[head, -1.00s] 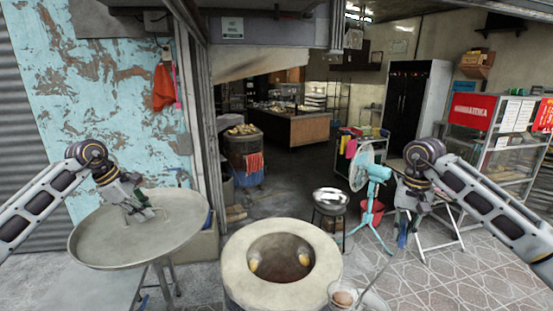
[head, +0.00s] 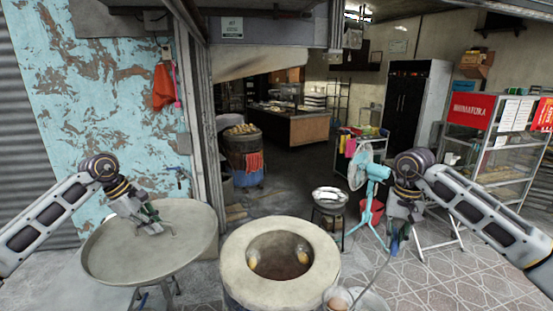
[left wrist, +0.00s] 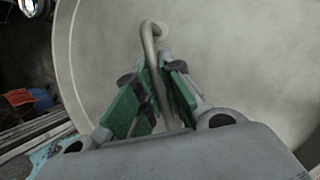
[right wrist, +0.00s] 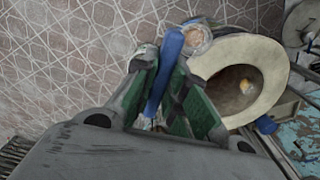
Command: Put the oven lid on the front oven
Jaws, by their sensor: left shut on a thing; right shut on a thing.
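The oven lid (head: 115,262) is a large round grey disc with a raised rim and a bent metal handle (left wrist: 150,45), at the left in the head view. My left gripper (head: 157,227) is shut on that handle above the disc. Legs show below the lid, but I cannot tell whether it rests on them. The front oven (head: 236,272) is a pale round barrel with an open mouth, to the right of the lid; several bread pieces (head: 302,253) show inside. My right gripper (head: 398,235) is shut on a blue handle (right wrist: 168,60) with a thin rod, right of the oven.
A small bowl (head: 338,301) stands close to the oven's front right. A metal basin (head: 329,196) on a stand and a turquoise fan (head: 376,173) are behind it. A door post (head: 201,140) rises behind the lid. Another barrel (head: 243,160) stands farther back.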

